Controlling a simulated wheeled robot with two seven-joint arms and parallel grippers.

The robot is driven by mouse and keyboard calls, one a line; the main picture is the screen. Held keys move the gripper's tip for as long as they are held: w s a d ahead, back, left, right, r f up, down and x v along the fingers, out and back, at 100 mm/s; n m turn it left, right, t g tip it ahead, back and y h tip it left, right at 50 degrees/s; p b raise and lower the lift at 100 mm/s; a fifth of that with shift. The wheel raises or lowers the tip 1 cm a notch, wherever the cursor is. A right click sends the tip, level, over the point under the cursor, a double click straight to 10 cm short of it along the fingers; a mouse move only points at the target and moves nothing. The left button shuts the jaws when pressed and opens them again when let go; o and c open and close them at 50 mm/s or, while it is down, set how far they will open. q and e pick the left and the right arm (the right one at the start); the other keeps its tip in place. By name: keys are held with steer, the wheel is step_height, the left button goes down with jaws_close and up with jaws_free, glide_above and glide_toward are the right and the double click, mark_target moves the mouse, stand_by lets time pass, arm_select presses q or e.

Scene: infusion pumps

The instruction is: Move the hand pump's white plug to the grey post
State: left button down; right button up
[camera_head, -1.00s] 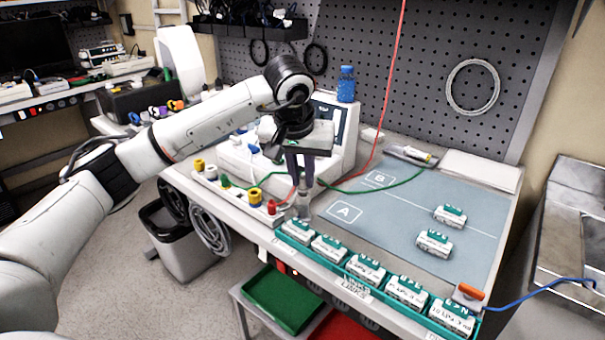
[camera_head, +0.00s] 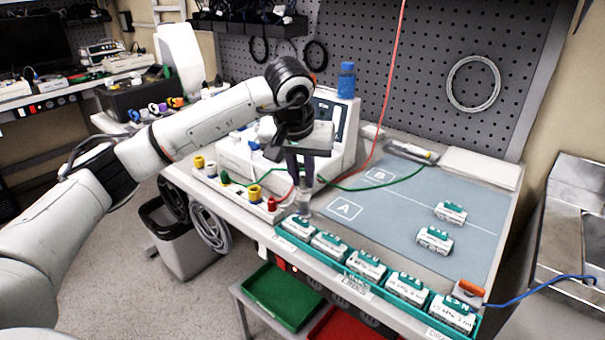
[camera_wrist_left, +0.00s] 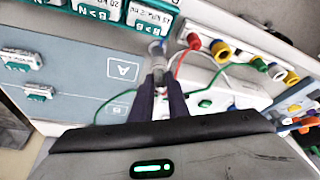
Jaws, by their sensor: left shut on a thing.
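My left gripper (camera_head: 303,188) points down over the bench's front edge, its dark fingers shut on a small pale piece that looks like the white plug (camera_head: 304,209). In the left wrist view the plug (camera_wrist_left: 156,48) shows at the fingertips, close to the teal rack. The grey post (camera_head: 210,172) stands in the row of coloured posts, left of my gripper; it also shows in the left wrist view (camera_wrist_left: 277,72). The plug is apart from this post. I cannot make out which object is the hand pump. My right gripper is not in view.
A red post (camera_head: 271,205) and yellow post (camera_head: 255,194) stand just left of my gripper. The teal rack (camera_head: 345,275) of labelled packs lies along the front edge. Red and green lines pass close to my fingers. The blue-grey mat (camera_head: 400,215) is mostly clear.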

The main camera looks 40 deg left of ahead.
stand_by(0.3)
arm_select(q)
steer(key=c, duration=1.2)
jaws_free()
steer(key=shift+o, duration=0.2)
step_height(320, 180, up, 7)
steer(key=p, duration=0.6)
